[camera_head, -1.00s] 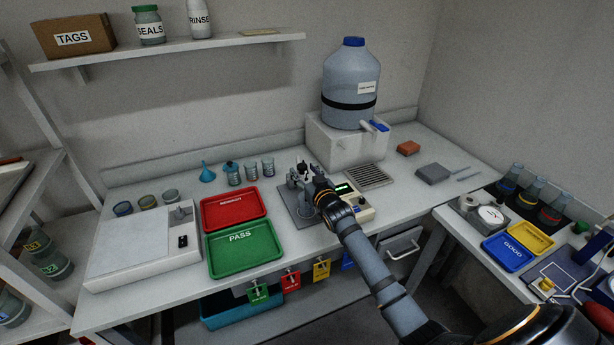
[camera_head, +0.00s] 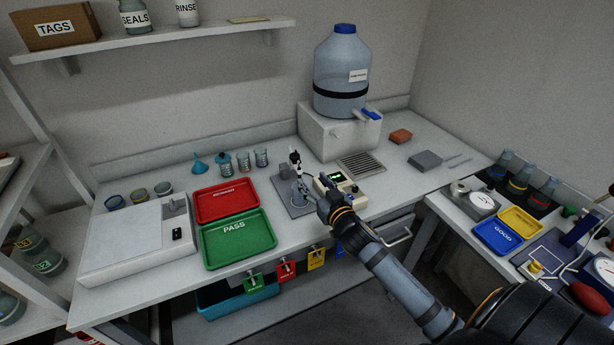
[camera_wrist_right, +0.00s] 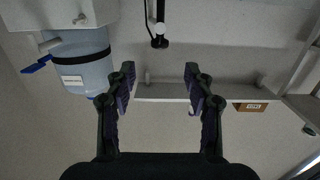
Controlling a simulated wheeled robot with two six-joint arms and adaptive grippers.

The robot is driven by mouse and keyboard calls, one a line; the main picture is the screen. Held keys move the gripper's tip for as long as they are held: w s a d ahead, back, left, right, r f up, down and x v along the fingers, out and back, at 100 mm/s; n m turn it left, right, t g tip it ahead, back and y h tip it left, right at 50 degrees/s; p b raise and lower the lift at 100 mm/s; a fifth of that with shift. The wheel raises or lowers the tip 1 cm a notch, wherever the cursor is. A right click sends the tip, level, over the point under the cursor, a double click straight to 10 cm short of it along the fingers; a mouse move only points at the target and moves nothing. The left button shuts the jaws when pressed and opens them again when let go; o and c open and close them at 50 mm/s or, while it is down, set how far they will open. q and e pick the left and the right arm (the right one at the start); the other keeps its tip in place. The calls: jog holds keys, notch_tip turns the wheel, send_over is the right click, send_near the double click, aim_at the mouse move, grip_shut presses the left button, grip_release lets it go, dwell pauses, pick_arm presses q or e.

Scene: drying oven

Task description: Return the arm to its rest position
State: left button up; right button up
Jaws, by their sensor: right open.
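My right arm reaches in from the lower right in the head view. Its gripper (camera_head: 324,207) is over the front of the bench, just right of and in front of a small instrument stand (camera_head: 297,206). In the right wrist view the two fingers (camera_wrist_right: 159,80) are spread apart with nothing between them. Beyond them the wrist view shows the wall, a large blue bottle (camera_wrist_right: 84,66) and the shelf, upside down. My left gripper is not seen.
A small meter box (camera_head: 348,190) sits close behind the gripper. A green PASS tray (camera_head: 238,257) and a red tray (camera_head: 227,190) lie to the left. The blue-capped bottle (camera_head: 341,65) stands on a white block (camera_head: 350,142). A side table at right holds trays and flasks.

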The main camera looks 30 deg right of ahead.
jog(key=s+a+f+g, duration=0.2)
jog(key=s+f+g, duration=0.25)
jog(key=s, duration=0.35)
jog(key=s+a+f+n+g, duration=0.1)
jog(key=s+a+f+g, duration=0.1)
jog(key=s+f+g, duration=0.45)
jog(key=s+a+f+g, duration=0.2)
jog(key=s+f, duration=0.2)
jog(key=s, duration=0.6)
jog(key=s+d+f+g, duration=0.1)
jog(key=s+d+f, duration=0.1)
jog(key=f, duration=1.2)
jog(key=s+d+f+g, duration=0.1)
jog(key=s+f, duration=0.1)
jog(key=f, duration=1.2)
jog(key=s+f, duration=1.4)
jog(key=s, duration=0.3)
jog(key=shift+s+d+f+g, duration=0.2)
jog(key=shift+d+g, duration=0.2)
jog(key=shift+d, duration=0.05)
